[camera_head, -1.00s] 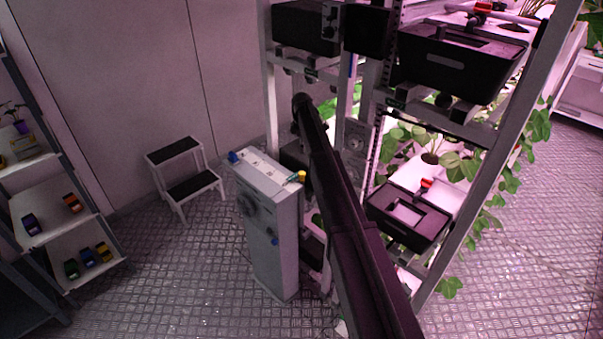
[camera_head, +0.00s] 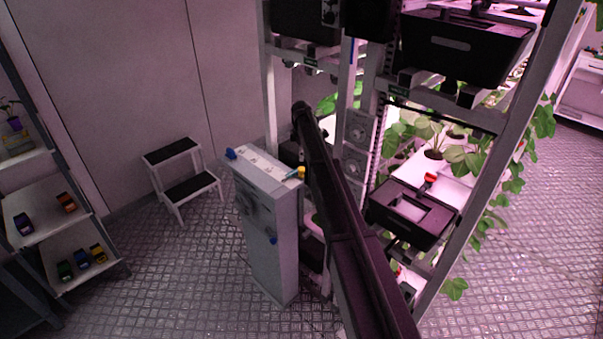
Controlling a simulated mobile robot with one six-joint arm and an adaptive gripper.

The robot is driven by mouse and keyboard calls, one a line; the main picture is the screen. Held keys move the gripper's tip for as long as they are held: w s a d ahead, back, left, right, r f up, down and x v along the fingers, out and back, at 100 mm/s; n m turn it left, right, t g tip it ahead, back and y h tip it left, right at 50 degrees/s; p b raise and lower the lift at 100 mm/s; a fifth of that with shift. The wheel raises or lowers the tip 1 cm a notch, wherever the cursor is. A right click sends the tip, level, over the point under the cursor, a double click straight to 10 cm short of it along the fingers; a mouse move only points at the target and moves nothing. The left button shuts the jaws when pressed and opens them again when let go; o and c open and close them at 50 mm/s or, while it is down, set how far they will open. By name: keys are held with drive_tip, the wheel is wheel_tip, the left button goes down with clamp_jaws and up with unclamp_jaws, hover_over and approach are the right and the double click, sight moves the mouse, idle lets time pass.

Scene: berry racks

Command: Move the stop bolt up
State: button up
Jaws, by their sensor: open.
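I cannot make out the stop bolt for certain in the head view. A dark slotted strip (camera_head: 381,125) runs up the near post of the berry rack (camera_head: 480,190), beside a grey plate with round fittings (camera_head: 356,145). My black arm rises from the bottom edge and crosses in front of the rack's left side, hiding part of it. My gripper is not visible.
A grey cabinet (camera_head: 270,240) with a blue knob and a yellow knob on top stands left of my arm. A step stool (camera_head: 185,180) is by the wall. Black boxes (camera_head: 410,215) and plants fill the rack. A shelf with toy cars (camera_head: 75,250) is at far left.

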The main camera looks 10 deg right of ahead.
sight(301, 169)
drive_tip(key=shift+f+b, duration=3.4)
drive_tip(key=shift+f, duration=0.25)
drive_tip(key=shift+d, duration=0.1)
drive_tip(key=shift+r, duration=0.1)
clamp_jaws()
